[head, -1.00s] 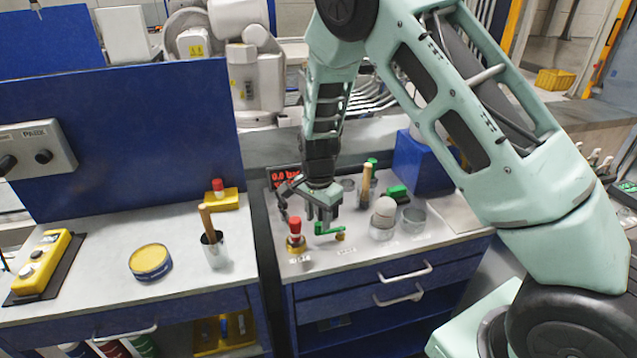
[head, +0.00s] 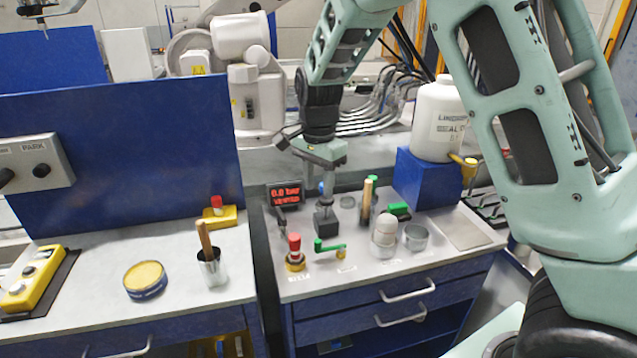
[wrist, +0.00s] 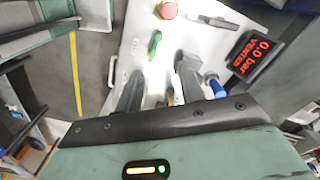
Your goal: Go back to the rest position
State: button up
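My gripper (head: 327,192) hangs fingers-down above the back left part of the right-hand bench top (head: 352,281), near the red-lit display (head: 285,194). In the wrist view its two dark fingers (wrist: 158,66) are apart, with nothing visibly held between them. In the head view the fingers are small and partly merge with a dark block (head: 325,221) on the bench below. I cannot tell whether they touch it. A blue knob (wrist: 215,86) shows beside the right finger in the wrist view. The rest pose itself has no marker in view.
A red-topped button (head: 294,251), a green-handled valve (head: 329,246), a white-domed cylinder (head: 384,232) and a metal cup (head: 416,238) stand close by. A white jug (head: 437,120) sits on a blue box (head: 425,180). The left bench has a yellow-topped tin (head: 145,277).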

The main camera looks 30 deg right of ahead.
jog(key=s+a+r+n+y, duration=0.1)
jog(key=s+a+r+n, duration=0.1)
jog(key=s+a+n, duration=1.05)
jog(key=s+n, duration=0.3)
jog(key=s, duration=0.5)
jog(key=s+a+n, duration=0.2)
jog(key=s+n, duration=0.4)
jog(key=s, duration=0.4)
jog(key=shift+s+a, duration=0.15)
jog(key=shift+s, duration=0.1)
